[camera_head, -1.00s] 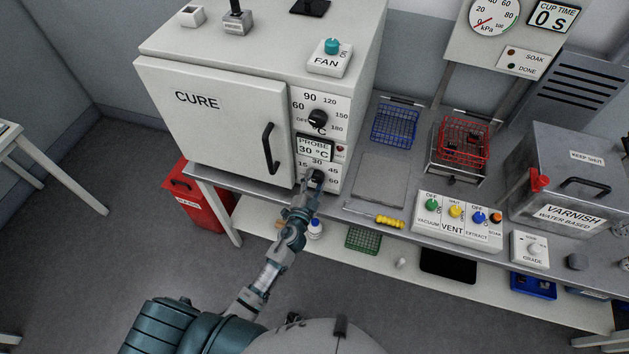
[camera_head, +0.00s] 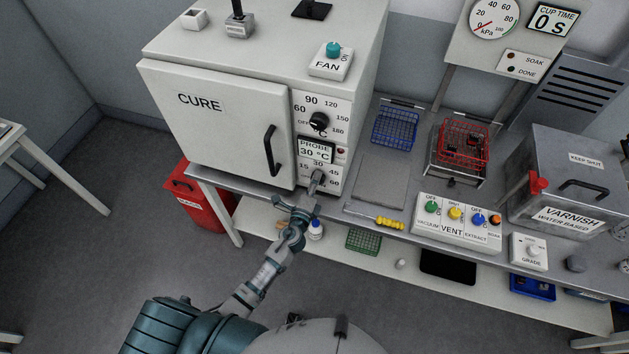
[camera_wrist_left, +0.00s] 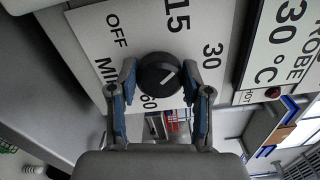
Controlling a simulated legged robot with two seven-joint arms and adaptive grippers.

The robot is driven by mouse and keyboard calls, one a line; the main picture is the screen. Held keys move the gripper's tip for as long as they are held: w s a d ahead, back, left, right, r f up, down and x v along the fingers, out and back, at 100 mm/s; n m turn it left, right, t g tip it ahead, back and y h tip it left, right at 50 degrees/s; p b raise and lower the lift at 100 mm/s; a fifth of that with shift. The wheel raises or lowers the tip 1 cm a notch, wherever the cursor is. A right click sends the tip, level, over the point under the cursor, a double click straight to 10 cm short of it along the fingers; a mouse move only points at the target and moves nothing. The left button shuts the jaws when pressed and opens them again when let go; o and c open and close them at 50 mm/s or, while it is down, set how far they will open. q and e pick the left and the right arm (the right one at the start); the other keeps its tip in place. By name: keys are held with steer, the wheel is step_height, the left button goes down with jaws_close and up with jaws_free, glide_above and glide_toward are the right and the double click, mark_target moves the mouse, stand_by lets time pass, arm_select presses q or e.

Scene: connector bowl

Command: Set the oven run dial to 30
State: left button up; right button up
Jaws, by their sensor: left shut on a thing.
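The oven run dial (camera_wrist_left: 155,68) is a round black knob on a white plate marked OFF, 15, 30, 60 and MIN. A label between 30 and 60 is hidden by a finger in the left wrist view. The dial's white line slants, its upper-right end towards the gap between 15 and 30. My left gripper (camera_wrist_left: 158,78) is shut on the dial, one finger on each side. In the head view, my left gripper (camera_head: 316,183) is at the lower panel of the white CURE oven (camera_head: 215,125) and partly hides the dial. My right gripper is out of view.
Above the run dial are the probe display (camera_head: 315,150), reading 30 °C, and a black temperature dial (camera_head: 319,121). The oven door, with its black handle (camera_head: 271,150), is closed at the left. The bench edge runs just below the panel.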

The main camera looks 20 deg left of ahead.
arm_select(q)
steer(key=m, duration=0.2)
steer(key=m+p, duration=0.1)
steer(key=m, duration=0.3)
steer(key=shift+s+d+f+m, duration=0.15)
steer(key=shift+s+f+m, duration=0.05)
steer(key=shift+f+m, duration=0.15)
steer(key=shift+p, duration=0.3)
steer(key=o, duration=1.1)
steer(key=shift+o, duration=0.3)
steer(key=shift+w+r, duration=0.1)
steer(key=shift+r, duration=0.05)
steer(key=s, duration=1.2)
steer(key=shift+a, duration=0.2)
